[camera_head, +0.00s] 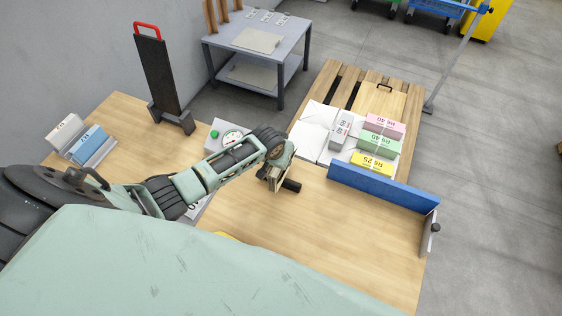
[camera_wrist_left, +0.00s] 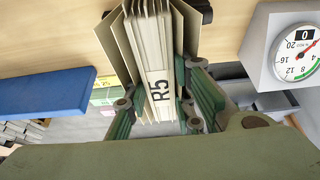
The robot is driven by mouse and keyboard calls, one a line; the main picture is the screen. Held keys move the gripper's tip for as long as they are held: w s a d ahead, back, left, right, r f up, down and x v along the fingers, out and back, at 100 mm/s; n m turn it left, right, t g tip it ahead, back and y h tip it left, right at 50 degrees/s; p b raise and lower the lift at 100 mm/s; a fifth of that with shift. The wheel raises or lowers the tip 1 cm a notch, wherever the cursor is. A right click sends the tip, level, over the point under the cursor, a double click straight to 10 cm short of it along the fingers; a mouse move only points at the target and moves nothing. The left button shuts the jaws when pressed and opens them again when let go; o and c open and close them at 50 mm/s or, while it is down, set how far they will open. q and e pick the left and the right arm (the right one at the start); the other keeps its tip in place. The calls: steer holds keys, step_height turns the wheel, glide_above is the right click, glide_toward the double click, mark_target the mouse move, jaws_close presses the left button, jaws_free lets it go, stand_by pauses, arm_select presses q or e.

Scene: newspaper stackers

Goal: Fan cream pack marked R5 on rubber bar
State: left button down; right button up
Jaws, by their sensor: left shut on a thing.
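My left gripper (camera_head: 279,168) is shut on the cream pack marked R5 (camera_wrist_left: 159,88) and holds it low over the wooden table. In the left wrist view the pack stands between the fingers (camera_wrist_left: 160,100), its R5 label facing the camera. Its leaves are spread apart at the far end, with wider gaps at the outer leaves. A short black bar, which looks like the rubber bar (camera_head: 292,186), lies at the pack's lower end; its end also shows beside the pack in the left wrist view (camera_wrist_left: 204,8). Contact between them is hard to tell. My right gripper is out of view.
A grey box with a dial (camera_head: 232,137) stands just behind my left arm. A blue fence (camera_head: 380,188) runs along the right. Pink, green and yellow packs (camera_head: 372,165) sit on a pallet beyond. The table's front right is clear.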

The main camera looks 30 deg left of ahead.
arm_select(q)
steer(key=shift+w, duration=0.2)
steer(key=shift+w, duration=0.55)
steer(key=shift+w+b, duration=0.2)
steer(key=shift+b, duration=0.2)
steer(key=shift+w, duration=0.35)
steer(key=shift+w+a+b, duration=0.1)
steer(key=shift+w+b, duration=0.1)
steer(key=shift+b, duration=0.2)
steer(key=shift+w, duration=0.4)
